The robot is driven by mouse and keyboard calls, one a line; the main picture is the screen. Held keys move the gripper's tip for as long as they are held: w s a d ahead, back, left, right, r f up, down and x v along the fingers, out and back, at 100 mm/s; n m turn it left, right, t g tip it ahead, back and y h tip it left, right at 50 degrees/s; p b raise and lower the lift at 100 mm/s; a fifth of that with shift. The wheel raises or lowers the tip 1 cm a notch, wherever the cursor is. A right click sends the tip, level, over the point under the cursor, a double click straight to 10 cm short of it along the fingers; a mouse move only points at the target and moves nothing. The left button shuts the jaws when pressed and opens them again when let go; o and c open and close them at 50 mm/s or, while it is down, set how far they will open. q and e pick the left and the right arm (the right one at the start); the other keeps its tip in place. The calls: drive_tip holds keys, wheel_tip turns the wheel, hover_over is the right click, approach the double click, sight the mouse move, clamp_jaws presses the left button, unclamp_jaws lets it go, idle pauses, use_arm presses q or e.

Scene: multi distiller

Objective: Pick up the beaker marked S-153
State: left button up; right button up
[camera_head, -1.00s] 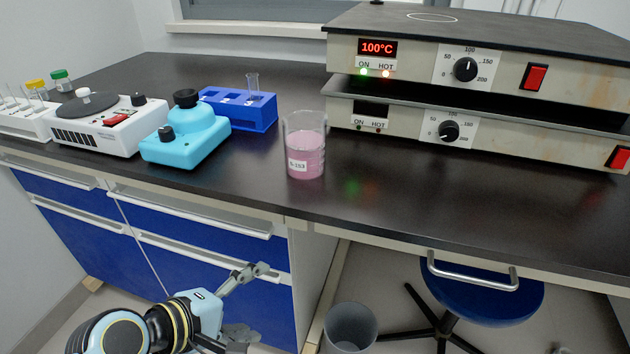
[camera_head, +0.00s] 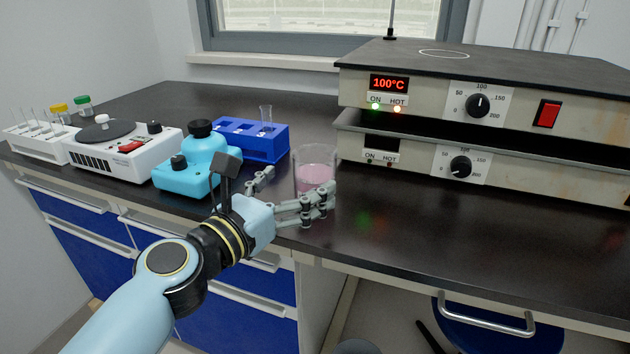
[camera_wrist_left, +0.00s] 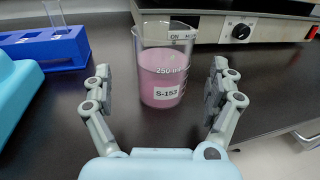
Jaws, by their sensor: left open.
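The beaker marked S-153 (camera_wrist_left: 163,75) is clear glass with pink liquid and a white label that faces the left wrist camera. It stands upright on the black bench. In the head view the beaker (camera_head: 316,168) is partly hidden behind my gripper's fingers. My left gripper (camera_head: 294,193) is open at the bench's front edge, in front of the beaker. In the left wrist view my left gripper (camera_wrist_left: 160,88) has one finger on each side of the beaker's lower outline, with visible gaps. The beaker appears to be ahead of or just between the fingertips. My right gripper is not in view.
A blue rack (camera_head: 270,142) with a test tube and a light-blue device (camera_head: 190,165) stand left of the beaker. A white centrifuge-like device (camera_head: 115,150) is farther left. Two stacked hot plates (camera_head: 455,140) stand behind right; the upper reads 100°C. The bench right of the beaker is clear.

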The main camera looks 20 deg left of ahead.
sight(315, 170)
use_arm(q)
drive_tip(key=x, duration=0.5)
drive_tip(key=shift+w+d+r, duration=0.1)
drive_tip(key=shift+d, duration=0.05)
drive_tip(key=shift+c, duration=0.3)
drive_tip(key=c, duration=1.4)
drive_tip(key=shift+c, duration=0.3)
drive_tip(key=shift+r, duration=0.15)
